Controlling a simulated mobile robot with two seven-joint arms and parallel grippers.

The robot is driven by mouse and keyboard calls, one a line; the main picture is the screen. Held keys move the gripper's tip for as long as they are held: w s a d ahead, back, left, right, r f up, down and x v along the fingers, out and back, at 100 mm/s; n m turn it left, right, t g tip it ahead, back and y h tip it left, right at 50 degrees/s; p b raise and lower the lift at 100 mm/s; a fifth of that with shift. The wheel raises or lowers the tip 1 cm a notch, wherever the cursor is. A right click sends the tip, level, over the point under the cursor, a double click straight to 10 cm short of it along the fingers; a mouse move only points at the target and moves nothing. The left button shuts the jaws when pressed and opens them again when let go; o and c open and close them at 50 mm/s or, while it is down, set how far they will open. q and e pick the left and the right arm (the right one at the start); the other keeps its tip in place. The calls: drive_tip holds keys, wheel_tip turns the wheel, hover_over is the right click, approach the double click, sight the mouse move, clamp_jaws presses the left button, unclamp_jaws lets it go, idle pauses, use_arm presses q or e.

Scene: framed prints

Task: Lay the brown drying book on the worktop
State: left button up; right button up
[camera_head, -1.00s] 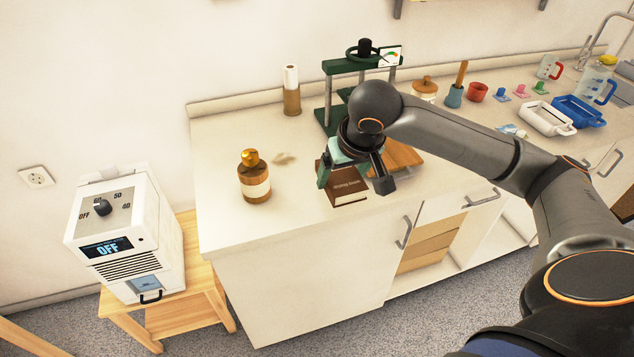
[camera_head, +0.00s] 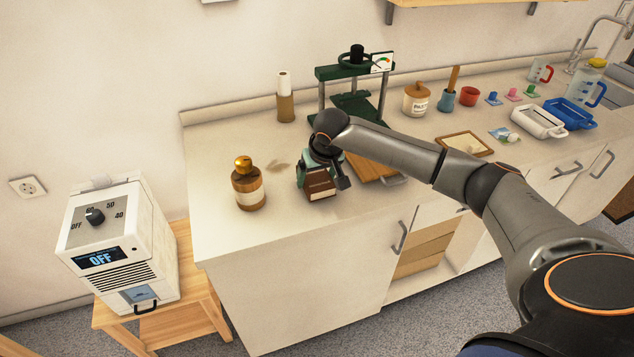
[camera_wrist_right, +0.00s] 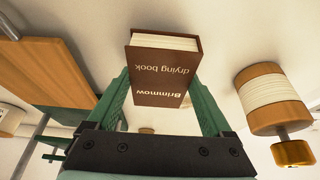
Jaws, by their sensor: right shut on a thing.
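The brown drying book (camera_head: 319,184) is at the front of the worktop (camera_head: 265,232), between an amber bottle and a wooden board. My right gripper (camera_head: 310,173) is shut on the book, with its green fingers on either side. In the right wrist view the book (camera_wrist_right: 164,68) sits between the two fingers (camera_wrist_right: 165,100), its cover lettering upside down and its page edges showing. I cannot tell whether the book touches the worktop. My left gripper is not in view.
The amber bottle (camera_head: 249,188) stands left of the book. The wooden board (camera_head: 372,167) lies close on its right, and a green press (camera_head: 354,85) stands behind. The worktop's front left is clear. A white heater box (camera_head: 122,250) stands on a wooden stool.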

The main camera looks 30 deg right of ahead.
drive_tip(key=shift+f, duration=0.85)
drive_tip(key=shift+f, duration=0.15)
drive_tip(key=o, duration=1.5)
drive_tip(key=shift+s, duration=0.1)
drive_tip(key=shift+c, duration=0.2)
drive_tip(key=v, duration=1.2)
drive_tip(key=shift+p, duration=0.45)
drive_tip(key=shift+a, duration=0.1)
